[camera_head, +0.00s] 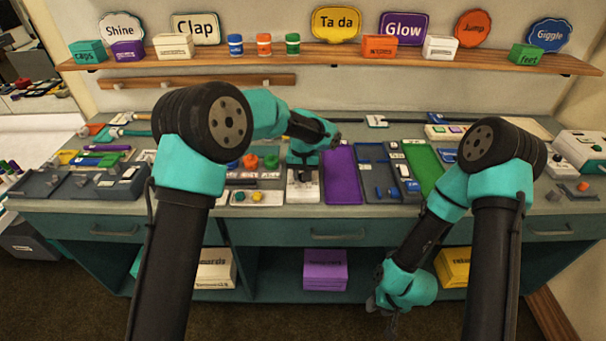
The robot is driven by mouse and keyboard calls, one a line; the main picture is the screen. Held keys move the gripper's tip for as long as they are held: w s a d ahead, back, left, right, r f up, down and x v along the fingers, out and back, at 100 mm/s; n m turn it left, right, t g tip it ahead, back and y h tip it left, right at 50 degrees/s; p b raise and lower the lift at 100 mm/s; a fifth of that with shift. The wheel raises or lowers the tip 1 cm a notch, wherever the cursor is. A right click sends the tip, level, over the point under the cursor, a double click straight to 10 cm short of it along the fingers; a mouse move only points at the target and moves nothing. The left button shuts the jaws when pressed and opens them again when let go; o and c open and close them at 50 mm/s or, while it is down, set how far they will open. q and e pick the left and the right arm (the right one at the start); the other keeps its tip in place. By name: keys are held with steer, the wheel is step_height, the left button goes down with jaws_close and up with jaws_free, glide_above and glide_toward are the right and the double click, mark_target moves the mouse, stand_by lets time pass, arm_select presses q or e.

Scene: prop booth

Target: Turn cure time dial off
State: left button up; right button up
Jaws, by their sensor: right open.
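A white box-shaped unit (583,146) stands at the right end of the bench, with a small dark knob (557,159) on its left part. This may be the cure time dial, but I cannot read any label or the knob's setting. My right gripper (380,306) hangs low in front of the bench, below the drawers, well left of the unit and touching nothing visible. It is open. My left arm reaches over the middle of the bench. Its gripper (303,166) points down above a small white item; its fingers are too small to judge.
A purple tray (342,176) and a green tray (423,165) lie on the bench. Small grey and orange blocks (584,187) sit in front of the white unit. A shelf (330,54) holds signs and small boxes. The shelf below holds a yellow box (454,266).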

arm_select(q)
steer(key=m, duration=1.2)
steer(key=shift+m, duration=0.3)
steer(key=o, duration=0.9)
steer(key=shift+r, duration=0.2)
step_height(320, 180, up, 17)
steer(key=shift+r, duration=0.1)
stand_by(0.3)
